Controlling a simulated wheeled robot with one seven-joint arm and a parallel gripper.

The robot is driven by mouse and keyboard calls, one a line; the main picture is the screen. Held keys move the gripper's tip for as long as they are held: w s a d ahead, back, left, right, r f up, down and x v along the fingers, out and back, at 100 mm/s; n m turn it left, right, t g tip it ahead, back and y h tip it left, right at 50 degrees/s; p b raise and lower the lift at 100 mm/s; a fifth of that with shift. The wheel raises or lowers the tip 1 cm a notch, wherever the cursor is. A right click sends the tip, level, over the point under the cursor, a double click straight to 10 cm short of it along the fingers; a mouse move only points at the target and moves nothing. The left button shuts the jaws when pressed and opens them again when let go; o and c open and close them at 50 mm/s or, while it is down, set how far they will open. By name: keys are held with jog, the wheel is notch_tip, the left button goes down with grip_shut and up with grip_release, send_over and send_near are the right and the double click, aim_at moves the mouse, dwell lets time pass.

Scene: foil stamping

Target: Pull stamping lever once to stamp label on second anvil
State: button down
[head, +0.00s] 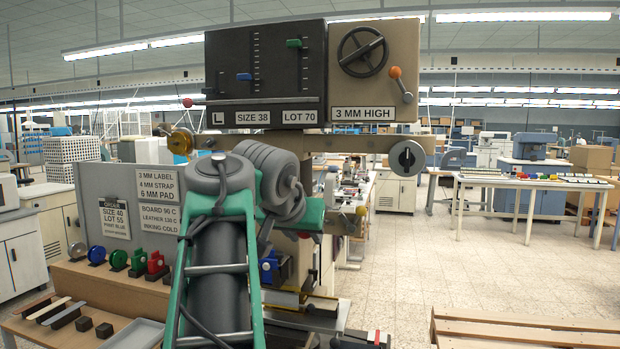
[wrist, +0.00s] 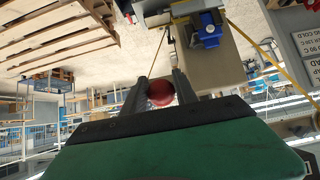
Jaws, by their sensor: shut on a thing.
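My gripper (wrist: 159,84) shows in the wrist view, its two dark fingers on either side of a dark red ball knob (wrist: 160,95). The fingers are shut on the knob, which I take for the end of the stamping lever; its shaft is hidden. In the head view my green and grey arm covers the middle of the stamping machine (head: 265,75) and hides most of the gripper. A blue part (head: 268,266) shows low on the machine beside the arm, and a blue part also shows in the wrist view (wrist: 208,29). I cannot make out the anvils or the label.
A wooden pallet (head: 525,330) lies at lower right. The floor at right is open up to a white table (head: 535,182).

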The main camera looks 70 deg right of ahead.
jog(key=r+p, duration=0.3)
jog(key=shift+d+r, duration=0.3)
jog(key=shift+r, duration=0.05)
jog(key=r+p, duration=0.1)
jog(key=d+r+p, duration=0.1)
jog(key=r+p, duration=0.1)
jog(key=shift+w, duration=0.1)
jog(key=shift+d+r, duration=0.15)
jog(key=shift+d, duration=0.15)
jog(key=shift+w+d+r+p, duration=0.1)
jog(key=shift+d+r+p, duration=0.3)
jog(key=shift+r+p, duration=0.35)
jog(key=shift+w+d+r+p, duration=0.1)
jog(key=shift+d+r+p, duration=0.25)
jog(key=shift+r+p, duration=0.4)
jog(key=c, duration=1.3)
grip_release()
jog(key=shift+d+f, duration=0.1)
jog(key=o, duration=0.4)
jog(key=shift+f, duration=0.25)
jog(key=p+v, duration=0.2)
jog(key=v, duration=0.6)
jog(key=shift+f, duration=0.1)
